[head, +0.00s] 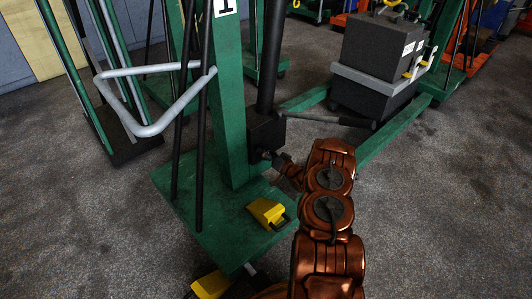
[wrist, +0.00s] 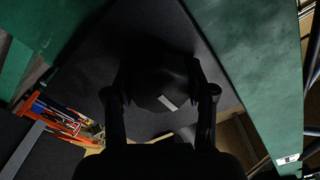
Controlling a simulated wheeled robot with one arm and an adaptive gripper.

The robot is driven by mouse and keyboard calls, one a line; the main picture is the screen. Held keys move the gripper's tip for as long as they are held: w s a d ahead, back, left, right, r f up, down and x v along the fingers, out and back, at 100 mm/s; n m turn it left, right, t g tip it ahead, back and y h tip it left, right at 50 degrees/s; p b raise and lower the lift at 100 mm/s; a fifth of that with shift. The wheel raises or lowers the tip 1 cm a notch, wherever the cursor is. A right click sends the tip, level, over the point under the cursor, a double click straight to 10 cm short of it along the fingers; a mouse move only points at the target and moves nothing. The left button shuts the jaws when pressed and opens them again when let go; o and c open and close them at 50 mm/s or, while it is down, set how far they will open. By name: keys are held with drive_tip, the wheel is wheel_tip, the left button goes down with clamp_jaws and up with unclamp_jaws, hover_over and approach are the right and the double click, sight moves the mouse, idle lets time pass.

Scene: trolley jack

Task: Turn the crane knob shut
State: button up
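The crane knob (wrist: 163,82) is a dark, faceted piece with a small pale mark in the middle of the wrist view. My gripper (wrist: 160,92) has one finger on each side of it. The fingers bend inward and no clear gap shows between them and the knob, though the dark picture hides the exact contact. In the head view my gripper (head: 272,157) reaches the lower side of the black pump block (head: 266,133) on the green crane (head: 228,110). The knob itself is hard to make out there.
A grey bent handle (head: 145,130) sticks out left of the crane post. Yellow wedges (head: 267,212) lie on and by the green base. Dark weights (head: 385,45) stand behind, at the right. Carpeted floor at the right is clear.

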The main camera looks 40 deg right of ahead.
drive_tip(key=o, duration=0.3)
drive_tip(key=s+d, duration=0.1)
drive_tip(key=s, duration=1.1)
drive_tip(key=shift+d, duration=0.3)
drive_tip(key=shift+w, duration=0.1)
